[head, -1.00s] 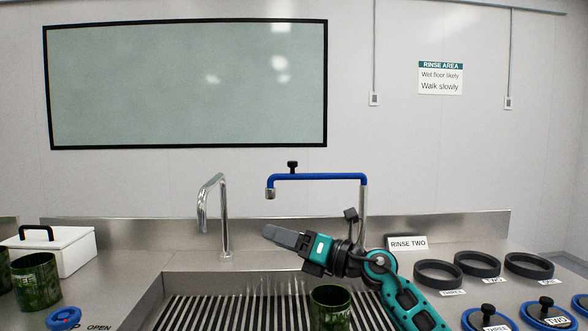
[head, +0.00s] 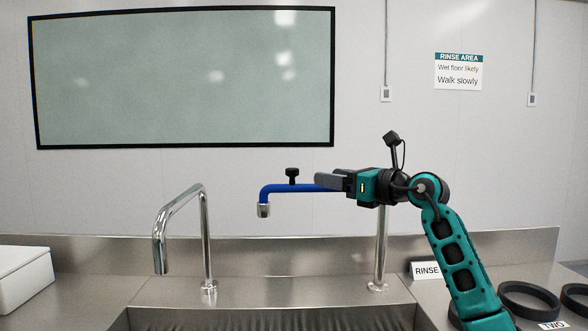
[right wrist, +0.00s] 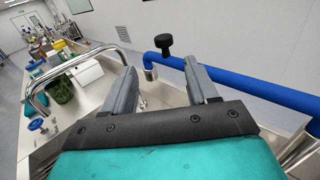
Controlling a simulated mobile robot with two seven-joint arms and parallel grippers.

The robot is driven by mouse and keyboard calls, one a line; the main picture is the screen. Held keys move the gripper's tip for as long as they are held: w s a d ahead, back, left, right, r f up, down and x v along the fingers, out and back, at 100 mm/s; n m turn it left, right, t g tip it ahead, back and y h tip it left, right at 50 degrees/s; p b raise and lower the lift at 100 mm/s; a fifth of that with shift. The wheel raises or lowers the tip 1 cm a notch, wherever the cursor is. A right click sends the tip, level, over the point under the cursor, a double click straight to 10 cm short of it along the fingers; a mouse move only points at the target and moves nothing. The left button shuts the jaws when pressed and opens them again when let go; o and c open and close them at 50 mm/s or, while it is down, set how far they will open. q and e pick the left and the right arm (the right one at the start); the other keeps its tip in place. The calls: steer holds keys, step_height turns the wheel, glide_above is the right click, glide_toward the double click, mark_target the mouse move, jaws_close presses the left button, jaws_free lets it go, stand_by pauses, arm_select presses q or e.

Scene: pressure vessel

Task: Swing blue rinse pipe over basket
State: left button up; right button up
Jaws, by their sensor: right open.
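The blue rinse pipe (head: 275,189) is a horizontal arm on a steel post (head: 382,240), with a spout (head: 263,210) at its left end and a black knob (head: 292,176) on top. The pipe shows in the right wrist view (right wrist: 255,88), where its black knob (right wrist: 165,45) lies ahead of the gap between the fingers. My right gripper (head: 320,181) is open and empty, pointing left along the pipe just right of the knob, and hides part of the pipe. It also shows in the right wrist view (right wrist: 159,70). I cannot make out a basket. My left gripper is out of view.
A bent chrome faucet (head: 205,235) stands left of the pipe. The sink (head: 270,317) shows at the bottom edge. A white box (head: 22,277) is at far left; black rings (head: 528,300) lie at lower right beside a RINSE sign (head: 426,271).

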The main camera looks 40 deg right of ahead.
mark_target(297, 169)
steer(key=w+p, duration=0.1)
steer(key=w, duration=0.3)
steer(key=w+p, duration=0.1)
steer(key=w, duration=0.3)
steer(key=w+p, duration=0.1)
steer(key=w, duration=0.3)
steer(key=shift+a+r, duration=0.25)
steer(key=shift+w+f, duration=0.1)
steer(key=shift+w, duration=0.4)
steer(key=shift+c, duration=0.3)
jaws_close()
